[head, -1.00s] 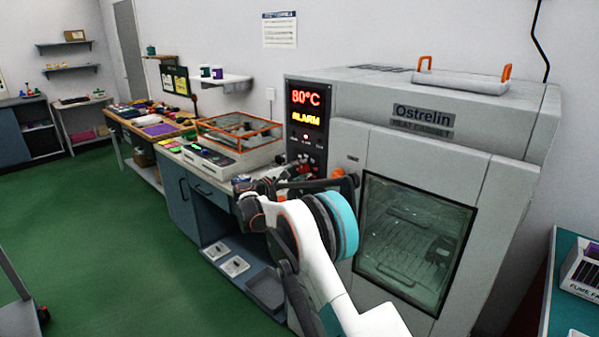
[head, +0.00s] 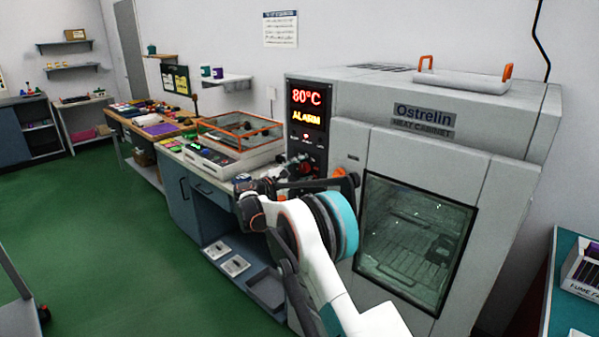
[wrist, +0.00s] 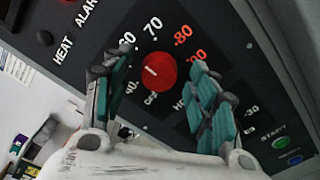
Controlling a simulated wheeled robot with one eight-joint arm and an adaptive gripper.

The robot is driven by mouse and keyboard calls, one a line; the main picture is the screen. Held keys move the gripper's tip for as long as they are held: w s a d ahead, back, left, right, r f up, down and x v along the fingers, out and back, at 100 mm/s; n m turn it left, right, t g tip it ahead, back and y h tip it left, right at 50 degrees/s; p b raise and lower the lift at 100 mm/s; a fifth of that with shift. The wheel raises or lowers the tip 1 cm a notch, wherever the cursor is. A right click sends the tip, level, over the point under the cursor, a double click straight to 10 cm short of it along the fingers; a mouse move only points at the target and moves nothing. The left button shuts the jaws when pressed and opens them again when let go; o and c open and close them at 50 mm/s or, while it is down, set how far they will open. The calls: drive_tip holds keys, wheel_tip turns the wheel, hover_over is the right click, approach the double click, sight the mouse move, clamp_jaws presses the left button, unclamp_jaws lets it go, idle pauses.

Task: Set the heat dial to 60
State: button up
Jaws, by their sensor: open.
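The heat dial (wrist: 160,71) is a round red knob on the dark control panel, with a white mark on its left part. Printed numbers ring it, among them 60, 70 and a red 80. I cannot tell exactly which number the mark points to. My gripper (wrist: 156,82) is open, its two teal-padded fingers on either side of the dial in the picture, with gaps to it. Contact does not show. In the head view, my gripper (head: 293,172) is at the panel and hides part of it. The display (head: 306,105) reads 80°C with ALARM below.
The grey heat cabinet (head: 470,110) has a glass-windowed door (head: 415,240) to the right of the panel. A green START button (wrist: 282,142) and a blue button sit near the dial. A bench (head: 190,185) with an orange-framed box (head: 238,135) stands to the left. The green floor is open.

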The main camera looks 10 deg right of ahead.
drive_tip(key=v, duration=1.2)
drive_tip(key=s+d+r+m+g+y, duration=0.1)
drive_tip(key=s+d+r+m+y, duration=0.1)
drive_tip(key=s+d+r, duration=0.35)
drive_tip(key=s+d+r+m+g+y, duration=0.1)
drive_tip(key=s+d+r+m+y, duration=0.15)
drive_tip(key=s, duration=0.65)
drive_tip(key=s+d+r+m+g+y, duration=0.1)
drive_tip(key=s+d+r+g+y, duration=0.15)
drive_tip(key=s+d, duration=0.4)
drive_tip(key=s+a+f+m+y, duration=0.1)
drive_tip(key=s+f+m+y, duration=0.1)
drive_tip(key=s, duration=0.8)
drive_tip(key=s+a+f+m+y, duration=0.2)
drive_tip(key=s+f+m+y, duration=0.1)
drive_tip(key=s, duration=0.8)
drive_tip(key=s+a+f+m+t+y, duration=0.1)
drive_tip(key=s+f+m+y, duration=0.1)
drive_tip(key=s, duration=0.9)
drive_tip(key=shift+s+a+f+m+y, duration=0.15)
drive_tip(key=shift+a+f+m+y, duration=0.15)
drive_tip(key=shift+a+f+m, duration=0.1)
